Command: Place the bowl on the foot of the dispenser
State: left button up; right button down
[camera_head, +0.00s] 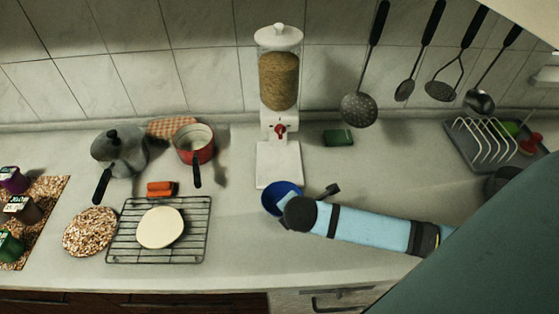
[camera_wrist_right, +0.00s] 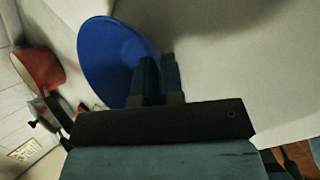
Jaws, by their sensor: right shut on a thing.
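The blue bowl (camera_head: 276,198) is just in front of the dispenser's white foot (camera_head: 277,165) in the head view, close to its front edge. The dispenser (camera_head: 279,80) stands against the wall, with a clear hopper of grain and a red knob. My right gripper (camera_wrist_right: 158,80) is shut on the rim of the bowl, which also shows in the right wrist view (camera_wrist_right: 105,60). In the head view my right wrist hides part of the bowl, and I cannot tell whether it touches the counter. The foot is empty. My left gripper is not in view.
A red saucepan (camera_head: 194,145) and a grey pot (camera_head: 120,150) stand left of the dispenser. A wire rack (camera_head: 193,242) with a pale round disc lies at front left. A green sponge (camera_head: 338,137) lies right of the dispenser. A dish rack (camera_head: 480,150) is far right. Utensils hang above.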

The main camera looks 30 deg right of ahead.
jog(key=w+d, duration=0.2)
jog(key=w, duration=0.1)
jog(key=w+d+p, duration=0.1)
jog(key=w+d, duration=0.1)
jog(key=w, duration=0.2)
jog(key=w+d, duration=0.2)
jog(key=w, duration=0.2)
jog(key=shift+d+r, duration=0.1)
jog(key=shift+d, duration=0.2)
jog(key=w+d, duration=0.1)
jog(key=w, duration=0.1)
jog(key=w+d, duration=0.1)
jog(key=w, duration=0.1)
jog(key=shift+w+d+p, duration=0.1)
jog(key=shift+d+p, duration=0.2)
jog(key=shift+p, duration=0.1)
jog(key=shift+w+f, duration=0.1)
jog(key=shift+f, duration=0.3)
jog(key=c, duration=1.2)
grip_release()
jog(key=shift+f, duration=0.1)
jog(key=shift+c, duration=0.2)
